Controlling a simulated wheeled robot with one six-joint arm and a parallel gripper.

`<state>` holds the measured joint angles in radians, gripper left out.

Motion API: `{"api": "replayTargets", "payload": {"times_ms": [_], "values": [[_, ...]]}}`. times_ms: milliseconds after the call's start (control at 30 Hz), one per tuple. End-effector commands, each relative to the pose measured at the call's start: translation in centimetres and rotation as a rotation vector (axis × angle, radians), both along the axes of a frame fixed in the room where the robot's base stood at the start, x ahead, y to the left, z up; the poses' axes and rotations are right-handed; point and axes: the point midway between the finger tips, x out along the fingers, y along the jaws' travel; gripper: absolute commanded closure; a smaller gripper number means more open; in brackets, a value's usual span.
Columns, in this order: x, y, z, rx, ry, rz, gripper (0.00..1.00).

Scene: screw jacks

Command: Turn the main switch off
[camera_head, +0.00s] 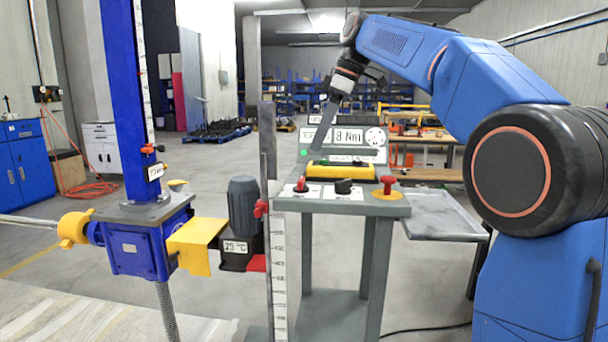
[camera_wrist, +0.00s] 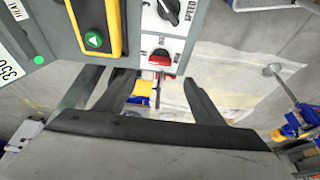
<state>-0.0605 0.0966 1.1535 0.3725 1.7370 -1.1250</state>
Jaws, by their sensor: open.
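The main switch appears to be the red rotary knob (camera_head: 301,184) at the left front of the grey control console (camera_head: 330,206). In the wrist view the red knob (camera_wrist: 160,60) sits on a white plate, roughly between my finger tips in the picture and beyond them. Its setting is too small to read. My gripper (camera_head: 317,143) points down above the console, apart from the knob. In the wrist view my gripper (camera_wrist: 148,72) has its two dark fingers wide apart with nothing between them.
Beside the red knob are a black speed knob (camera_head: 344,186) and a red mushroom button (camera_head: 388,181). A yellow guard (camera_head: 340,171) crosses the panel, with a green button (camera_wrist: 95,40). A motor (camera_head: 244,205) and blue screw jack (camera_head: 140,245) stand left. A metal tray (camera_head: 440,215) is right.

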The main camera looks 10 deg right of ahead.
Motion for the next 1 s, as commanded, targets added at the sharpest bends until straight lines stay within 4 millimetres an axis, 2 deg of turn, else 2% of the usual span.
{"api": "replayTargets", "payload": {"times_ms": [300,533,733,1000], "values": [[0.5,2.1,-5.3,0.000,0.001,0.002,0.38],[1.0,3.4,-8.5,0.000,0.001,0.002,0.38],[1.2,3.9,-9.9,0.000,0.000,0.001,0.38],[1.2,4.0,-10.2,0.001,-0.002,0.001,0.38]]}}
